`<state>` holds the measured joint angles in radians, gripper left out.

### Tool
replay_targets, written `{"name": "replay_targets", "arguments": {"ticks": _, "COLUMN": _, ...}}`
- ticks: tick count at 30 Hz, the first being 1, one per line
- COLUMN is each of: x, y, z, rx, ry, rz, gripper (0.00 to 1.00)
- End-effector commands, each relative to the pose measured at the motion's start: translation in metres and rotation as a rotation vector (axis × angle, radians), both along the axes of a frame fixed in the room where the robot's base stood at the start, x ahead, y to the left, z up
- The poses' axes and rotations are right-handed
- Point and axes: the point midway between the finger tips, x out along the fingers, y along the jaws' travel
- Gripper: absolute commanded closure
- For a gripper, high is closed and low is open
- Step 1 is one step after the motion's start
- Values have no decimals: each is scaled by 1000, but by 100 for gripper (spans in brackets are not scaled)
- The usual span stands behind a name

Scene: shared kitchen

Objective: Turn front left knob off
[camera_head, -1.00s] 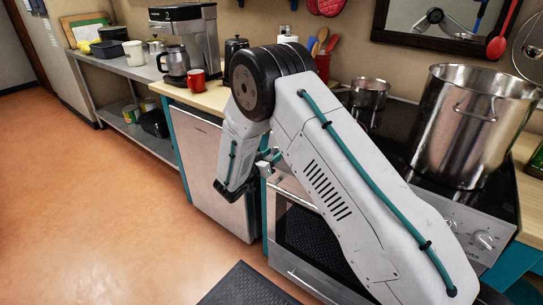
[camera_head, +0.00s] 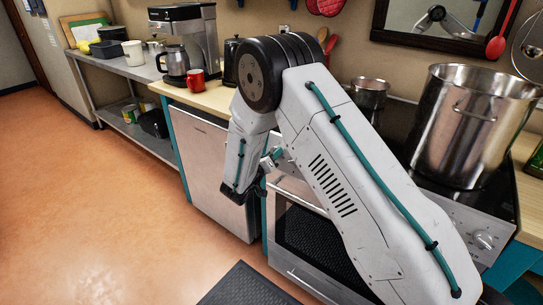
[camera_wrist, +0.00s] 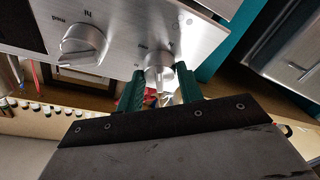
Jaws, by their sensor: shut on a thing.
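The stove's silver control panel (camera_wrist: 210,35) fills the top of the wrist view. A small metal knob (camera_wrist: 157,62) at the panel's end by the teal cabinet sits between the two green fingers of my gripper (camera_wrist: 159,75). My gripper is shut on this knob, one finger on each side. A second, larger-looking knob (camera_wrist: 84,46) is to the left in the wrist view, untouched. In the head view my gripper (camera_head: 271,157) is at the left end of the stove front, and my arm hides most of the panel. The gripped knob's setting is hard to read.
A large steel pot (camera_head: 465,125) and a small saucepan (camera_head: 369,97) stand on the stovetop. Another knob (camera_head: 484,240) shows at the panel's right end. A red mug (camera_head: 197,79) is on the counter to the left. The floor (camera_head: 110,210) in front is clear except for a dark mat (camera_head: 245,287).

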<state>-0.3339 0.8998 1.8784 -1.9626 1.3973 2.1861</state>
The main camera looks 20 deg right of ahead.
Motion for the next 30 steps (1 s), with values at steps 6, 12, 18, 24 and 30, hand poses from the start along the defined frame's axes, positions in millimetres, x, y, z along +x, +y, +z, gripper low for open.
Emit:
{"name": "replay_targets", "arguments": {"ticks": 6, "x": -1, "y": -1, "z": 1, "rx": -115, "ry": 157, "rz": 64, "gripper": 86}}
{"name": "replay_targets", "arguments": {"ticks": 12, "x": -2, "y": -2, "z": 2, "rx": -221, "ry": 303, "rz": 122, "gripper": 86}}
{"name": "replay_targets", "arguments": {"ticks": 18, "x": -2, "y": -2, "z": 3, "rx": -327, "ry": 450, "rz": 182, "gripper": 86}}
{"name": "replay_targets", "arguments": {"ticks": 24, "x": -3, "y": -3, "z": 4, "rx": -433, "ry": 595, "rz": 241, "gripper": 86}}
{"name": "replay_targets", "arguments": {"ticks": 30, "x": -2, "y": -4, "z": 6, "rx": -539, "ry": 739, "rz": 298, "gripper": 86}}
